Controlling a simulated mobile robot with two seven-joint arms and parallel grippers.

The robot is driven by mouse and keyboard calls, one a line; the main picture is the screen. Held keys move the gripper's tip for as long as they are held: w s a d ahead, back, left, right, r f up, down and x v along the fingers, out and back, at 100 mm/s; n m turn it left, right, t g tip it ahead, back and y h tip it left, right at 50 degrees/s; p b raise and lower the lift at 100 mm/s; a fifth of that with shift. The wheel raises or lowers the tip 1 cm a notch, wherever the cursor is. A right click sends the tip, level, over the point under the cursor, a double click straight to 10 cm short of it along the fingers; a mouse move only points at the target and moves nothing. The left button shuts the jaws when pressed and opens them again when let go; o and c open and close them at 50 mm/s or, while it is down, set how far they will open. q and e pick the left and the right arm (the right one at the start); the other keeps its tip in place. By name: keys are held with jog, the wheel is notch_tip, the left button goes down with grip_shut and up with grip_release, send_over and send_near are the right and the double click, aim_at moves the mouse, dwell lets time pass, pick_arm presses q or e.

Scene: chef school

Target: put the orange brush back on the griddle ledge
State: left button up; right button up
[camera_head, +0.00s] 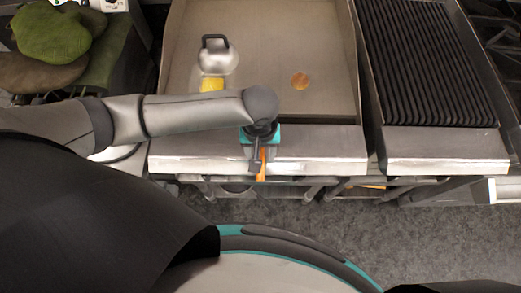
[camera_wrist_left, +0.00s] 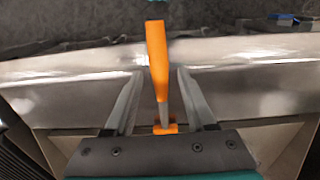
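The orange brush (camera_head: 262,165) is at the front edge of the griddle ledge (camera_head: 322,148). In the left wrist view the orange handle (camera_wrist_left: 157,62) points away from my wrist and reaches past the ledge's edge, over the floor. An orange block (camera_wrist_left: 165,129) shows at its near end, partly hidden by the gripper. My left gripper (camera_head: 256,162) is over the ledge, with its fingers on either side of the brush. In the wrist view gaps show between both fingers and the brush. I cannot tell whether the brush rests on the ledge. My right gripper is not in view.
A ridged grill (camera_head: 425,60) stands to the right. The ledge right of my gripper is clear.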

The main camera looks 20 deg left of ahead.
pick_arm(q)
notch_tip(320, 180, up, 12)
jog(key=p, duration=0.2)
jog(key=shift+p, duration=0.3)
dwell(0.6)
